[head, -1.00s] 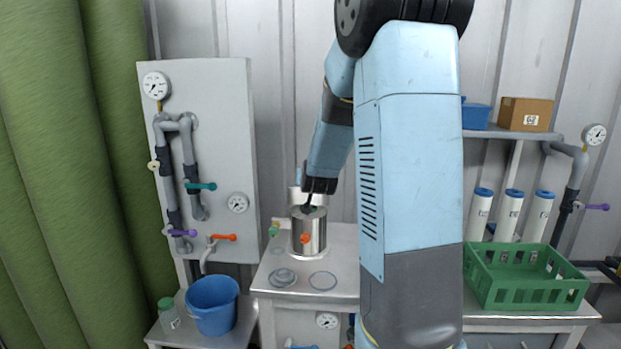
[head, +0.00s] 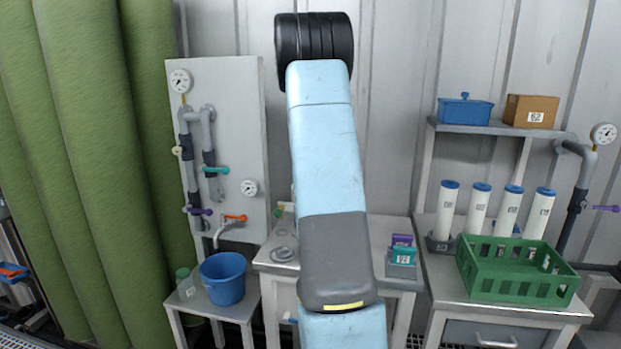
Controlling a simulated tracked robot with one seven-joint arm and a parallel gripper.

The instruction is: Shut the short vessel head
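The short vessel is not visible. My own blue arm covers the middle of the bench (head: 388,228), where a short steel vessel stood in the earlier frame. My gripper is hidden behind the arm, so its state and its distance from the vessel head do not show. A round metal disc-like fitting (head: 282,254) lies on the bench's left part, just left of my arm. I cannot tell whether the vessel head is open or shut.
Purple and teal blocks (head: 402,250) stand in a holder right of my arm. A green crate (head: 517,290) and several white cartridges (head: 478,207) are on the right bench. A blue bucket (head: 223,278) stands at left, below a valve panel (head: 235,150).

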